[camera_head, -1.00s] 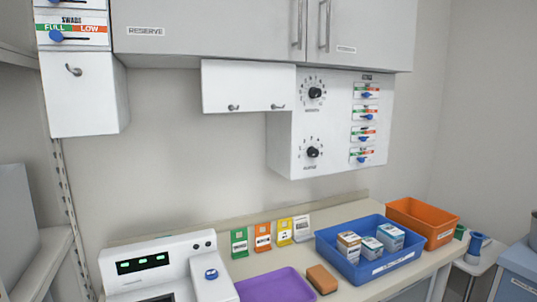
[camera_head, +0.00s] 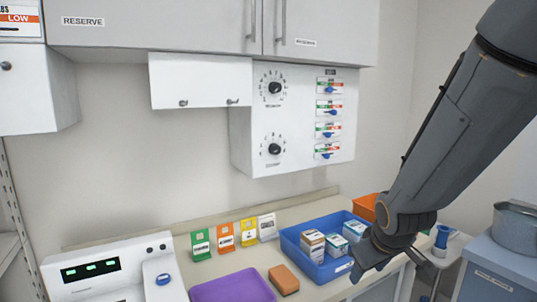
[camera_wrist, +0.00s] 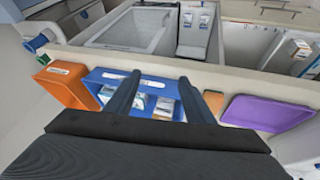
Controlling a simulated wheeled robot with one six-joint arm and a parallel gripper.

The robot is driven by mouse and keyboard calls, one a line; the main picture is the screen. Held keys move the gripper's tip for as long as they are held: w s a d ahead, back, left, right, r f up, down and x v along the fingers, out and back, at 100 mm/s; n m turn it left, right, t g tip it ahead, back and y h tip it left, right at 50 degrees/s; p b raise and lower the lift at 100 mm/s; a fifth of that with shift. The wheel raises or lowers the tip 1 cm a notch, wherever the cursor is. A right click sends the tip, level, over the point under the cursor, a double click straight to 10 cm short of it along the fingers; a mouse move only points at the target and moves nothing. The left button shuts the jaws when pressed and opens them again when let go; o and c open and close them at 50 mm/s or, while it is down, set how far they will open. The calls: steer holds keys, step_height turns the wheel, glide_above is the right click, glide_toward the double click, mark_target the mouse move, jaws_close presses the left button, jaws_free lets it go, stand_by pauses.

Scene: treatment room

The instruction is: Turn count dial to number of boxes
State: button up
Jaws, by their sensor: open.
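A white wall panel (camera_head: 243,150) carries two black dials with number rings. The upper dial (camera_head: 275,88) and lower dial (camera_head: 274,149) have labels too small to read surely; the lower may read count. Three small boxes (camera_head: 312,243) with white and coloured faces stand in the blue tray (camera_head: 318,272) on the counter. My gripper (camera_head: 370,266) is low at the tray's right front, well below and right of the dials. In the wrist view its fingers (camera_wrist: 160,80) are apart and empty, with the blue tray (camera_wrist: 98,80) beyond and boxes partly hidden behind them.
Four-way sliders (camera_head: 329,110) with blue knobs line the panel's right side. A white cabinet box (camera_head: 200,82) juts out left of the dials. Cards (camera_head: 225,236), a brown sponge (camera_head: 284,279), a purple tray (camera_head: 230,290) and an orange bin (camera_head: 365,206) sit on the counter.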

steer(key=w+a+r+n+t+y+b, duration=0.1)
steer(key=w+a+r+n+t, duration=0.25)
steer(key=w, duration=0.35)
steer(key=w+a+r+n+t+y, duration=0.15)
steer(key=w+r+n, duration=0.25)
steer(key=w, duration=0.4)
steer(key=n+t+y+b, duration=0.2)
steer(key=n+t+y, duration=0.2)
steer(key=n+y, duration=0.6)
glide_toward(278, 151)
steer(key=a+r+n+h, duration=0.2)
steer(key=shift+d+f+p+x, duration=0.15)
steer(key=shift+p+x, duration=0.55)
steer(key=shift+x, duration=1.25)
steer(key=shift+d+f+p+x, duration=0.15)
steer(key=shift+p+x, duration=0.55)
steer(key=shift+x, duration=1.25)
steer(key=shift+w, duration=0.15)
steer(key=c, duration=1.1)
steer(key=shift+o, duration=0.2)
